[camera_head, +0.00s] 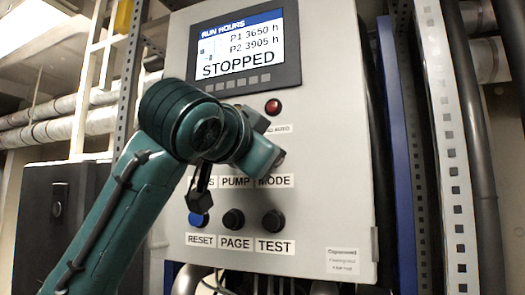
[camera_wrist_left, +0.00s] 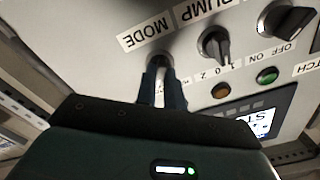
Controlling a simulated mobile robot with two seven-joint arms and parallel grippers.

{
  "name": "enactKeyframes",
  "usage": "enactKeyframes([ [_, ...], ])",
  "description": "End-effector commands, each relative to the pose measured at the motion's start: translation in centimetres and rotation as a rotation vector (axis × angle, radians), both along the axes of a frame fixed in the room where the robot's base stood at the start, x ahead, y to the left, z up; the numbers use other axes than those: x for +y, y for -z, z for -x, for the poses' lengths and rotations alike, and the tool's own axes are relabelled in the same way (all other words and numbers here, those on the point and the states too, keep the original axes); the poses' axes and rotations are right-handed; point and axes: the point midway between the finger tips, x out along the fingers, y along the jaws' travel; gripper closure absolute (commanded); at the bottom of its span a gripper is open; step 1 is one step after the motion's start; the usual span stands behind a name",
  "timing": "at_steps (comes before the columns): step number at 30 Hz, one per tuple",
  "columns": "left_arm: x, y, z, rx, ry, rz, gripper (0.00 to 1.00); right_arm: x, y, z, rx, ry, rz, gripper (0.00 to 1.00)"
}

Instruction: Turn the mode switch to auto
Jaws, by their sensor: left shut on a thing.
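The mode switch (camera_wrist_left: 159,57) is a rotary knob on the grey panel, by the MODE label (camera_wrist_left: 145,29) in the upside-down left wrist view. My left gripper (camera_wrist_left: 163,82) is shut on it, with one dark finger on each side. The fingers and hand hide most of the knob, so its pointing direction cannot be told. In the head view, my left wrist covers the switch, above the MODE label (camera_head: 274,181). Part of a label ending in AUTO (camera_head: 278,128) shows above my wrist. My right gripper is not in view.
The pump switch (camera_wrist_left: 213,43) and a larger black knob (camera_wrist_left: 288,18) are beside the mode switch. Orange (camera_wrist_left: 221,90) and green (camera_wrist_left: 267,75) lamps are nearby. Blue reset (camera_head: 198,219), page (camera_head: 233,219) and test (camera_head: 273,221) buttons are below. The screen (camera_head: 242,48) reads STOPPED.

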Motion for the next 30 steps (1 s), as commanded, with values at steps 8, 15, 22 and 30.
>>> enactKeyframes([
  [8,0.00,0.00,0.01,-0.046,0.001,-0.110,1.00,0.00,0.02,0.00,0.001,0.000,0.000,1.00],
  [15,-0.03,0.00,0.02,-0.060,0.001,-0.144,1.00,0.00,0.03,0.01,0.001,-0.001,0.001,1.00],
  [22,-0.04,0.01,0.03,-0.061,0.001,-0.148,1.00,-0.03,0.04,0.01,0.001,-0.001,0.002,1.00],
  [30,-0.03,0.00,0.02,-0.061,0.001,-0.146,0.80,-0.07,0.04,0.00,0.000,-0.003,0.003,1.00],
])
